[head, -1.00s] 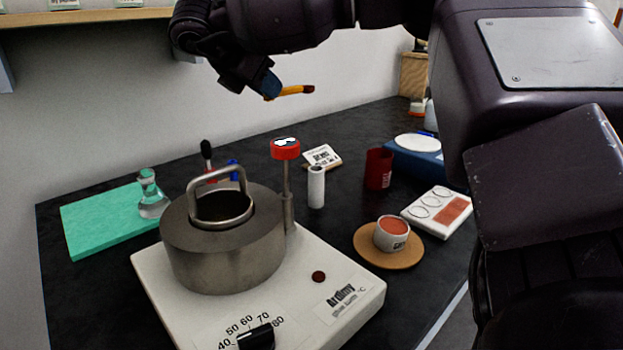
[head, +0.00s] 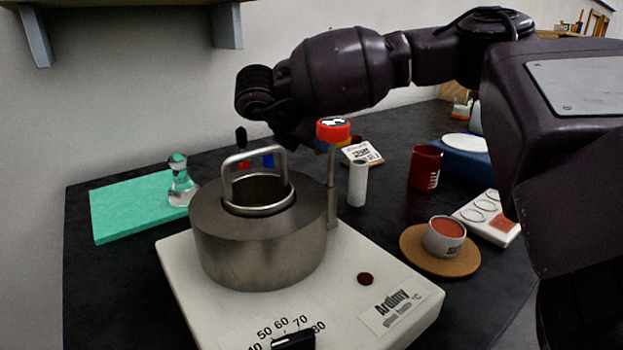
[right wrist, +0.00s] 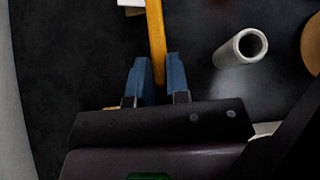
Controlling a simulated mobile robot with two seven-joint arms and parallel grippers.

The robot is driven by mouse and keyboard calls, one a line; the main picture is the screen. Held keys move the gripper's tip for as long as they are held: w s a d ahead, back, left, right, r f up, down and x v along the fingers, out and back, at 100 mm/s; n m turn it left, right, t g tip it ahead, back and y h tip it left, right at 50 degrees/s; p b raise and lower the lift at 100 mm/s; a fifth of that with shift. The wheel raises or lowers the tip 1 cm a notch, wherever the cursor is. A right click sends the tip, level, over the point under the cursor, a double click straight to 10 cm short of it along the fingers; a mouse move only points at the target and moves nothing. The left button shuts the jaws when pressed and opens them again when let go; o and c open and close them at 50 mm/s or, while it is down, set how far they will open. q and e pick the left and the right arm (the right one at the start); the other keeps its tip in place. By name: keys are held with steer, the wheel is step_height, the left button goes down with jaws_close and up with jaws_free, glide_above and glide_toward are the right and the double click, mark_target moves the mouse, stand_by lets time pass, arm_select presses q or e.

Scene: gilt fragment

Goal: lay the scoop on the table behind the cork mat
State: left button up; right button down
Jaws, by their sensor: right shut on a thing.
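The scoop's orange-yellow handle (right wrist: 155,35) is between the blue fingers of my right gripper (right wrist: 157,75) in the right wrist view. The gripper is shut on it, and the scoop's far end runs out of the top of that view. The round cork mat (head: 409,250) lies at the right, under a white cup of orange-red stuff (head: 444,236). My left gripper is not in view.
A white tube (head: 357,184), a red cup (head: 425,168), a label card (head: 362,153) and a green board (head: 135,208) stand around.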

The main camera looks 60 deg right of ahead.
step_height(320, 180, down, 3)
steer(key=shift+r+b, duration=0.2)
steer(key=shift+b, duration=0.15)
step_height(320, 180, down, 4)
steer(key=shift+r+b, duration=0.2)
steer(key=shift+b, duration=0.65)
steer(key=shift+f, duration=0.3)
steer(key=shift+r, duration=0.2)
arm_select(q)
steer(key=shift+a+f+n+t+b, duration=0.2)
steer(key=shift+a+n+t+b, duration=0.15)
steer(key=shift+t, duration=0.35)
arm_select(e)
steer(key=shift+f, duration=0.35)
steer(key=c, duration=1.1)
jaws_free()
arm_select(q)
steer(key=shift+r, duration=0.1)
arm_select(e)
steer(key=shift+r+p, duration=0.3)
steer(key=shift+r, duration=0.2)
arm_select(q)
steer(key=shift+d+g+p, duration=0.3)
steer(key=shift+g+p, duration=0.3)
steer(key=shift+p, duration=0.5)
arm_select(e)
steer(key=v, duration=1.2)
steer(key=shift+f, duration=0.2)
